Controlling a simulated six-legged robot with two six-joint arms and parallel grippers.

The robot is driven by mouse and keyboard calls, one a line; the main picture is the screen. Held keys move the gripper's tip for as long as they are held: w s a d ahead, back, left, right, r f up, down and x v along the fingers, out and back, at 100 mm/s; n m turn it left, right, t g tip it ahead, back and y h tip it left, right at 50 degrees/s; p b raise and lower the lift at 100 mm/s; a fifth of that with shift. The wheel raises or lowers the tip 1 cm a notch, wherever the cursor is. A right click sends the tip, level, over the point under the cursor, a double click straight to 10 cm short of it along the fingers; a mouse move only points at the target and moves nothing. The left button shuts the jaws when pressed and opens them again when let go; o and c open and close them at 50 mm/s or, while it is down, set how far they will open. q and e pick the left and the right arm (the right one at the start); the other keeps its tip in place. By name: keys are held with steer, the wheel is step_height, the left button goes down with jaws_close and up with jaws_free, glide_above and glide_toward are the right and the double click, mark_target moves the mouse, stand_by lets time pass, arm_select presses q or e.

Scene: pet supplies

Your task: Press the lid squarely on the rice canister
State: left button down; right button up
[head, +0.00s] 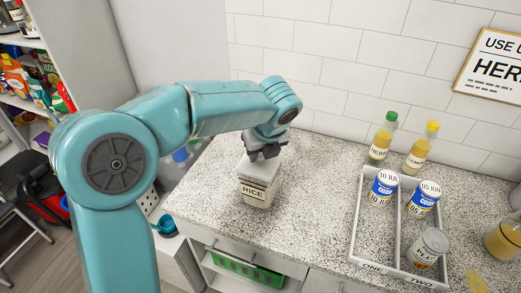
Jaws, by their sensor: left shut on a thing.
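The rice canister (254,193) stands upright on the speckled counter, a clear box with a pale RICE label on its front. A pale, flat lid (259,170) shows at its top, directly under my left gripper. My left gripper (264,156) points down over the canister and is shut on the lid; the fingers partly hide the lid's far side. From this angle I cannot tell whether the lid's edges sit level all round. My right gripper is not in view.
The counter (312,180) between canister and tray is clear. A tiled wall (330,60) rises behind.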

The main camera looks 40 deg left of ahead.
arm_select(q)
steer(key=shift+c, duration=1.4)
jaws_free()
step_height(320, 180, up, 7)
steer(key=p, duration=0.7)
steer(key=shift+c, duration=0.3)
jaws_close()
steer(key=shift+f, duration=0.15)
stand_by(0.5)
